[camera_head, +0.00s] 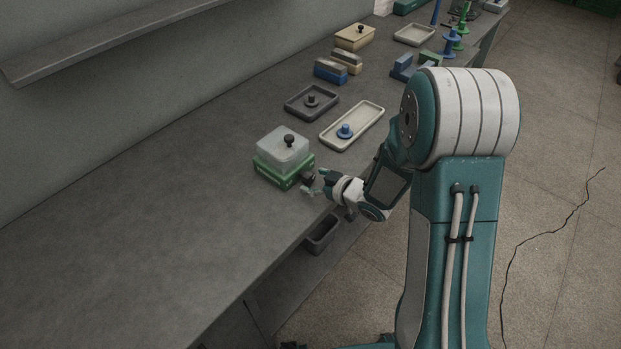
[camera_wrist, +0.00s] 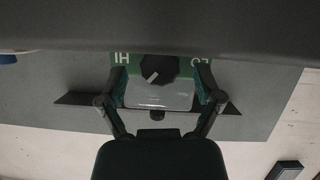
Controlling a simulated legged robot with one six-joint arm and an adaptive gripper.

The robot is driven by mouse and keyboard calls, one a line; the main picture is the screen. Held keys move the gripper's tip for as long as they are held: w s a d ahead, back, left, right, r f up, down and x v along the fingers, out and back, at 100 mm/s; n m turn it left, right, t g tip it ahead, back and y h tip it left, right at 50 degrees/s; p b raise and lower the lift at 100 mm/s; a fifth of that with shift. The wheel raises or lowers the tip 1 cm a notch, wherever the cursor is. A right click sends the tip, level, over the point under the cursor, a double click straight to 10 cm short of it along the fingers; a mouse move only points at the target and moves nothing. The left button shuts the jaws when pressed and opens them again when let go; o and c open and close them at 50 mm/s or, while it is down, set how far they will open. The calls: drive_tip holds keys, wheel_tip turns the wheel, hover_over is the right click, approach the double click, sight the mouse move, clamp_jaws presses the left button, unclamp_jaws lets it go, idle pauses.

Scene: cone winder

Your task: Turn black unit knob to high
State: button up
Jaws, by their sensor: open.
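The unit is a green base (camera_head: 276,175) with a translucent box and a dark top knob on it, standing near the bench's front edge. Its black control knob (camera_head: 307,177) is on the side facing my gripper (camera_head: 314,188). In the wrist view the black knob (camera_wrist: 160,69) has a white pointer line slanting down-left. Upside-down labels on the green panel (camera_wrist: 122,70) read HI at left and LO at right of the knob. My gripper (camera_wrist: 160,88) is open, one finger on each side of the knob, with gaps. Contact is not visible.
A dark tray (camera_head: 311,102) and a cream tray (camera_head: 351,126) with a blue knobbed piece lie behind the unit. Blocks and spools stand farther along the bench. A dark bin (camera_head: 322,235) hangs below the front edge. The bench at left (camera_head: 130,230) is clear.

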drive_tip(key=shift+x, duration=0.8)
drive_tip(key=c, duration=1.2)
drive_tip(key=shift+o, duration=0.2)
drive_tip(key=shift+d+m+g+y, duration=0.1)
drive_tip(key=shift+m+g+y, duration=0.7)
drive_tip(key=shift+m, duration=0.7)
drive_tip(key=o, duration=1.2)
drive_tip(key=shift+w, duration=0.1)
drive_tip(key=shift+c, duration=0.2)
